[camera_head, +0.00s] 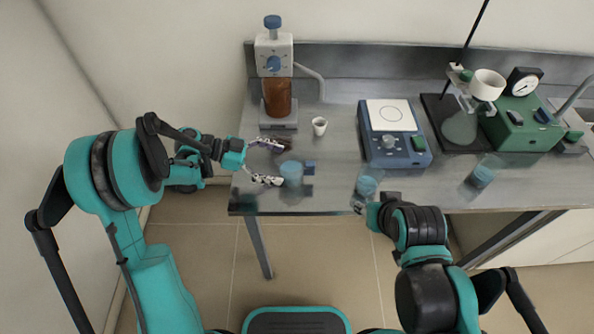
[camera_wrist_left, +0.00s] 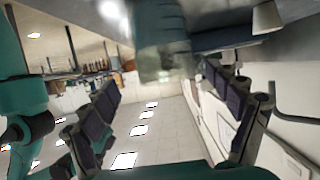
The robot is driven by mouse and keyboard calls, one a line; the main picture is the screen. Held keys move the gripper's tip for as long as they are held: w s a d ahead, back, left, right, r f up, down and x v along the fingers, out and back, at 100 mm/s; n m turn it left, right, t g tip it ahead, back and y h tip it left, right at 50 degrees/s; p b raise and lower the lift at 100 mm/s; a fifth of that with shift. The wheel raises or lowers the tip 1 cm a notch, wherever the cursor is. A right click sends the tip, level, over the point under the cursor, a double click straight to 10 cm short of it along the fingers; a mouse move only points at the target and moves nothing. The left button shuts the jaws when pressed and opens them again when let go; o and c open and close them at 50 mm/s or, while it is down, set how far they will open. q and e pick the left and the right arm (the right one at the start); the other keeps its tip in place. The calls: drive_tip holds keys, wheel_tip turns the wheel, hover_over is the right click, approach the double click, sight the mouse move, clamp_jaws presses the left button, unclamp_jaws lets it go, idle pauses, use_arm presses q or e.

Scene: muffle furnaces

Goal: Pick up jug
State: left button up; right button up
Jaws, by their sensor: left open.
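A clear jug with blue contents (camera_head: 292,173) stands upright near the front left of the metal bench. A small blue block, perhaps its handle, shows at its right side. My left gripper (camera_head: 281,164) is open, one finger behind the jug and one in front, with the jug at the fingertips. In the left wrist view a blurred clear vessel (camera_wrist_left: 163,45), likely the jug, shows beyond the open fingers. Contact cannot be told. My right gripper (camera_head: 361,205) is at the bench's front edge beside another clear vessel with blue contents (camera_head: 367,184); its fingers are mostly hidden.
A dispenser with a brown bottle (camera_head: 277,95) stands behind the jug, and a small white cup (camera_head: 319,126) to its right. A blue hotplate device (camera_head: 392,135), a green device (camera_head: 520,124) and a third clear vessel (camera_head: 481,177) stand further right.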

sight(298, 167)
use_arm(q)
drive_tip(key=x, duration=0.2)
drive_tip(key=b+x, duration=0.1)
drive_tip(key=x, duration=0.1)
drive_tip(key=b+x, duration=0.1)
drive_tip(key=x, duration=0.1)
drive_tip(key=shift+w+d+f, duration=0.15)
drive_tip(key=shift+w, duration=0.25)
drive_tip(key=c, duration=2)
